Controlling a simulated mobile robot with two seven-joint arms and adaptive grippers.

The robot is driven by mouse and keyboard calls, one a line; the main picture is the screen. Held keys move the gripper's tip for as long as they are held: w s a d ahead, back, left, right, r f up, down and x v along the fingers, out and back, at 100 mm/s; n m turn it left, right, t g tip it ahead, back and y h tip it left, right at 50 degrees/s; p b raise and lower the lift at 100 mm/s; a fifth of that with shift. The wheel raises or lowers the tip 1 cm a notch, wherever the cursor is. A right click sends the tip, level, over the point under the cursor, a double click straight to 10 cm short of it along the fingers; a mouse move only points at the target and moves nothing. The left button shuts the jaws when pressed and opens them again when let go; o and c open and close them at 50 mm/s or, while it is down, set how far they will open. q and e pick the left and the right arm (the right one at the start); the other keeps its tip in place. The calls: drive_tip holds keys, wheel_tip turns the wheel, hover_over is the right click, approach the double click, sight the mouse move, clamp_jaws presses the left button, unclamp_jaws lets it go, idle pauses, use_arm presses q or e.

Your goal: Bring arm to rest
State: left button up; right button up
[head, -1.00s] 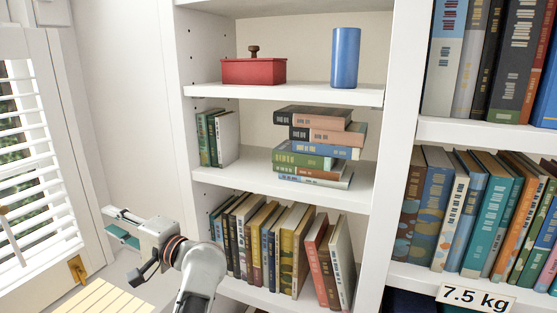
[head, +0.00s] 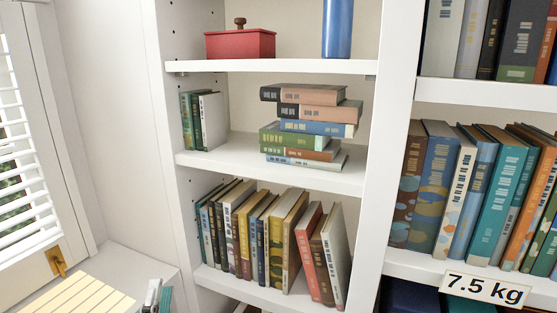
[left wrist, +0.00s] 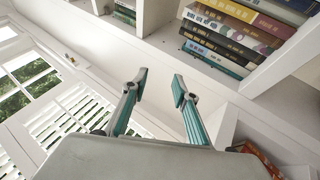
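My left gripper (head: 157,298) shows only in part at the bottom edge of the head view, left of the bookcase. In the left wrist view my left gripper (left wrist: 160,86) has its two teal-padded fingers spread apart with nothing between them. The rest of the left arm is out of the head view. My right gripper is in neither view.
The white bookcase (head: 273,67) holds a red box (head: 240,45), a blue cylinder (head: 337,27), a stack of books (head: 312,128) and rows of upright books. A label reading 7.5 kg (head: 485,289) is on a shelf edge. A shuttered window is at left.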

use_arm(q)
drive_tip(key=s+d+f+m+g+h+b, duration=0.1)
drive_tip(key=s+d+f+m+g+h, duration=0.25)
drive_tip(key=f+m, duration=0.4)
drive_tip(key=s+d+f+m+g+h+b, duration=0.1)
drive_tip(key=s+d+f+m+g+h, duration=0.15)
drive_tip(key=s+f+m, duration=0.4)
drive_tip(key=s+f+m+g+b, duration=0.2)
drive_tip(key=s+f+m+g, duration=0.4)
drive_tip(key=s+f+m, duration=0.7)
use_arm(e)
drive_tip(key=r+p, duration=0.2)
drive_tip(key=p, duration=0.5)
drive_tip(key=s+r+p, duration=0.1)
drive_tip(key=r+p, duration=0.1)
drive_tip(key=p, duration=0.5)
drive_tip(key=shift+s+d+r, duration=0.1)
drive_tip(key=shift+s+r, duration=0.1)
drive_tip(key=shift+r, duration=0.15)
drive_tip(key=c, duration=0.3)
use_arm(q)
drive_tip(key=r, duration=0.1)
drive_tip(key=a+r+n+y, duration=0.1)
drive_tip(key=a+r, duration=0.1)
drive_tip(key=shift+s+a+n+g, duration=0.1)
drive_tip(key=shift+s+n+g, duration=0.2)
drive_tip(key=shift+s, duration=0.05)
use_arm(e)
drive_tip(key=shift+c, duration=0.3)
